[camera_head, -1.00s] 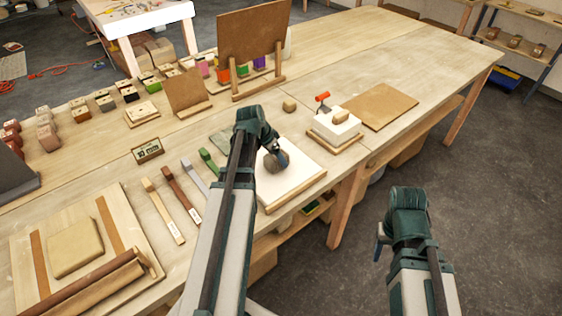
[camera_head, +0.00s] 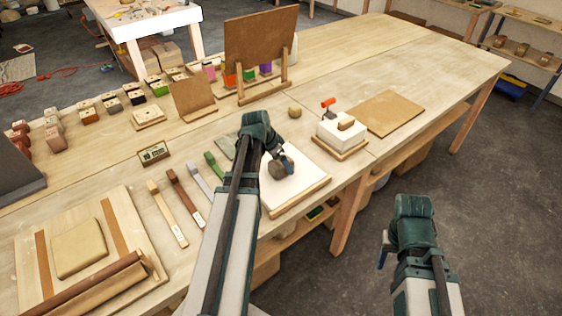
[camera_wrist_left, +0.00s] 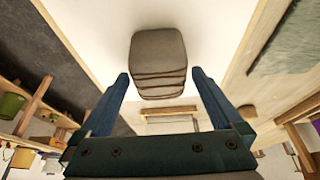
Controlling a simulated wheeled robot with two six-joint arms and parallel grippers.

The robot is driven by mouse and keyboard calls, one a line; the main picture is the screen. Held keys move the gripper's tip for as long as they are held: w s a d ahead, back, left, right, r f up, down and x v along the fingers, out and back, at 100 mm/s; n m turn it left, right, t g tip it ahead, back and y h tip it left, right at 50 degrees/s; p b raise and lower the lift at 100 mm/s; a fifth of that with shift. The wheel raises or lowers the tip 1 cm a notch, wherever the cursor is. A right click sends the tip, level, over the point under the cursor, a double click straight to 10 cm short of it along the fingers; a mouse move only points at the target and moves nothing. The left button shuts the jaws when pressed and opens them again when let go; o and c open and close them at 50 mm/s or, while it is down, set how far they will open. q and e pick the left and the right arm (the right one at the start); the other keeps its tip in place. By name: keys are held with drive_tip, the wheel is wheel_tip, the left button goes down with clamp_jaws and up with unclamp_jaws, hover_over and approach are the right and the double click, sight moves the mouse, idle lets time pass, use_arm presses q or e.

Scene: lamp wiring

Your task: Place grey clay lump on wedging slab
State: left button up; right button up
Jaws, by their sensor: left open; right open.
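The grey clay lump (camera_head: 279,170) rests on the white wedging slab (camera_head: 299,183), which has a wooden edge, at the table's front. In the left wrist view the lump (camera_wrist_left: 158,62) shows creased layers on its near side, against the white slab surface (camera_wrist_left: 215,40). My left gripper (camera_wrist_left: 161,77) is open, with one finger on each side of the lump's near part and a visible gap to each. In the head view its wrist partly covers the lump and slab. My right gripper (camera_head: 383,252) hangs over the floor right of the table, away from the lump; its fingertips are small.
Several coloured tools (camera_head: 187,198) lie left of the slab. A board with a tan clay sheet (camera_head: 79,248) and a roller (camera_head: 98,285) is at the front left. A white block (camera_head: 341,130) and a brown board (camera_head: 388,113) are to the right. The far right tabletop is clear.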

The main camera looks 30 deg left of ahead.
use_arm(q)
drive_tip(key=p+v, duration=1)
drive_tip(key=v, duration=0.2)
drive_tip(key=shift+f, duration=0.1)
drive_tip(key=s+d+g+y, duration=0.1)
drive_tip(key=s+d, duration=0.3)
drive_tip(key=d, duration=0.6)
drive_tip(key=s+d+f+g+y, duration=0.1)
drive_tip(key=s+d, duration=0.3)
drive_tip(key=d, duration=0.7)
drive_tip(key=s+d+g+y, duration=0.1)
drive_tip(key=s+d, duration=0.3)
drive_tip(key=d, duration=0.7)
drive_tip(key=shift+s+d+f+n+g, duration=0.15)
drive_tip(key=shift+s+f+n+g, duration=0.15)
drive_tip(key=shift+g, duration=0.4)
drive_tip(key=shift+w, duration=0.1)
